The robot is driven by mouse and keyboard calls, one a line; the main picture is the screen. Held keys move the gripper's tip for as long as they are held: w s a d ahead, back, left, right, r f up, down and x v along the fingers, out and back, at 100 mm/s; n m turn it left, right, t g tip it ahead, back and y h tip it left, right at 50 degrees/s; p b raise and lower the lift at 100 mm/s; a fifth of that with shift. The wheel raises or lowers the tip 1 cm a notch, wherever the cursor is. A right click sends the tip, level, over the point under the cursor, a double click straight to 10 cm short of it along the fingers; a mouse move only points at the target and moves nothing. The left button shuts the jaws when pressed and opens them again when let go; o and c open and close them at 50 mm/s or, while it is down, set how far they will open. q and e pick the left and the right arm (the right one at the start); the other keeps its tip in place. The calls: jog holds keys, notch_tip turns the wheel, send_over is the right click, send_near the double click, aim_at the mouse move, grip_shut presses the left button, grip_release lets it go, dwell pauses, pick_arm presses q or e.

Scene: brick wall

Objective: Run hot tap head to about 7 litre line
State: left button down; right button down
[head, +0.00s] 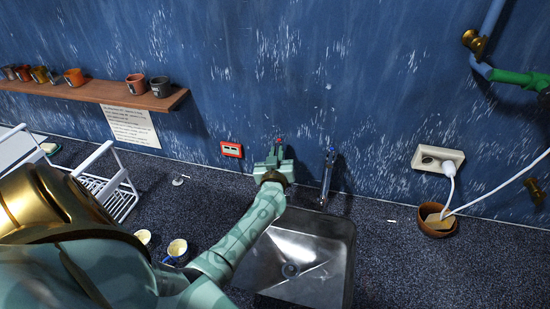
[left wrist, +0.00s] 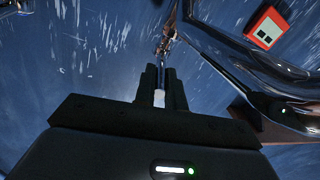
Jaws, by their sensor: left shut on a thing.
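The hot tap (head: 279,140) stands at the back of the sink by the blue wall, with a small red mark at its top. My left gripper (head: 274,160) reaches over the sink's back left corner and is shut on the hot tap head, hiding most of it. In the left wrist view, my fingers (left wrist: 160,90) close around a pale narrow piece. A second metal tap (head: 327,178) with a blue mark stands just right of my gripper. The steel sink (head: 318,248) is partly covered by my left arm. I cannot make out a litre line or running water. My right gripper is out of view.
A red-framed wall box (head: 231,149) is left of my gripper. Mugs (head: 177,249) stand left of the sink, near a white rack (head: 112,180). A wall socket (head: 438,158) with a plug and a brown bowl (head: 437,222) are at right. The counter right of the sink is mostly clear.

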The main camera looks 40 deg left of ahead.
aim_at(280, 143)
pick_arm(q)
jog(key=n+g+y, duration=0.1)
jog(key=w+d+n+g+y, duration=0.1)
jog(key=g+y, duration=0.1)
jog(key=d+n+g+y, duration=0.1)
jog(key=n, duration=0.1)
jog(key=shift+w+f+g+b, duration=0.15)
jog(key=shift+w+g+b, duration=0.15)
jog(key=shift+w+b, duration=0.1)
jog(key=shift+w+d+n+g+y+b, duration=0.1)
jog(key=shift+w+n+g+y+b, duration=0.1)
jog(key=shift+n+g+y+b, duration=0.3)
jog(key=shift+w+g, duration=0.1)
jog(key=shift+g, duration=0.3)
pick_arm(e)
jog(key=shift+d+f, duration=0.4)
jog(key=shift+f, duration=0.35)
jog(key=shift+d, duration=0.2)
pick_arm(q)
jog(key=c, duration=1.5)
grip_release()
jog(key=shift+o, duration=0.2)
jog(key=shift+r, duration=0.2)
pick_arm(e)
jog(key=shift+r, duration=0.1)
